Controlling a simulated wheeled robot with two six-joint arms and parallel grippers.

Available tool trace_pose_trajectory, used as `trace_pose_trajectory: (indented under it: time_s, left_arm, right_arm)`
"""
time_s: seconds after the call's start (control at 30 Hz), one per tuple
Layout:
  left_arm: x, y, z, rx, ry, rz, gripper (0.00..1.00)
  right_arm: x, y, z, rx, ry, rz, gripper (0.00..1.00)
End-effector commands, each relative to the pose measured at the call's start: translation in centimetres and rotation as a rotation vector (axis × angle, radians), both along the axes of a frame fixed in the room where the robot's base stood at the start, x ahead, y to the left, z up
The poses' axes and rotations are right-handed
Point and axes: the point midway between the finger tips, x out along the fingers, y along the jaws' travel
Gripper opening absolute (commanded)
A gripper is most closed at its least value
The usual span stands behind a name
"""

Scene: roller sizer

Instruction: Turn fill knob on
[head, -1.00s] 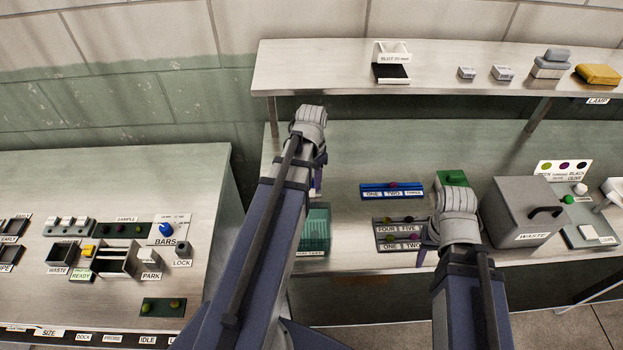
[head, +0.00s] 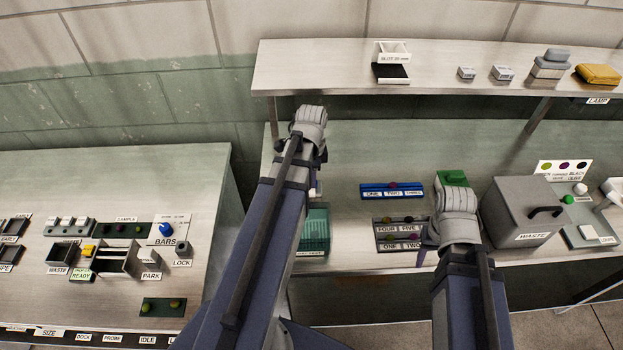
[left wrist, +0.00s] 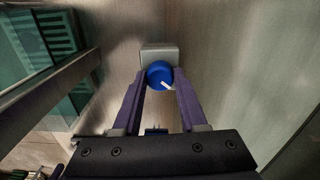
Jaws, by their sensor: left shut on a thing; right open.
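In the left wrist view a round blue knob (left wrist: 159,75) with a white pointer mark sits on a small grey block (left wrist: 159,53). No label on it is readable. My left gripper (left wrist: 162,84) has its two purple fingers closed on the sides of the knob. In the head view my left gripper (head: 316,188) is mostly behind its own wrist, and the knob is hidden there. My right gripper (head: 429,243) is open and empty above the front part of the right bench, near the labelled rack (head: 385,246).
A teal ribbed box (head: 315,232) stands close beside my left gripper. Another blue knob (head: 166,229), labelled BARS, is on the left table.

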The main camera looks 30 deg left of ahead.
Motion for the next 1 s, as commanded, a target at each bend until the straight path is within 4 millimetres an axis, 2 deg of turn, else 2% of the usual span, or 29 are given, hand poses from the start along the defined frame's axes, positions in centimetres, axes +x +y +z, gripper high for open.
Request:
trace_pose_trajectory:
  time_s: [0.6, 1.0]
  left_arm:
    - [-0.02, 0.00, -0.01, 0.000, 0.000, -0.567, 0.00]
    - [-0.02, 0.00, -0.01, -0.001, 0.001, -0.805, 0.00]
  right_arm:
    - [0.00, 0.00, -0.01, 0.000, 0.000, 0.000, 0.50]
    - [0.00, 0.00, -0.01, 0.000, 0.000, 0.000, 0.50]
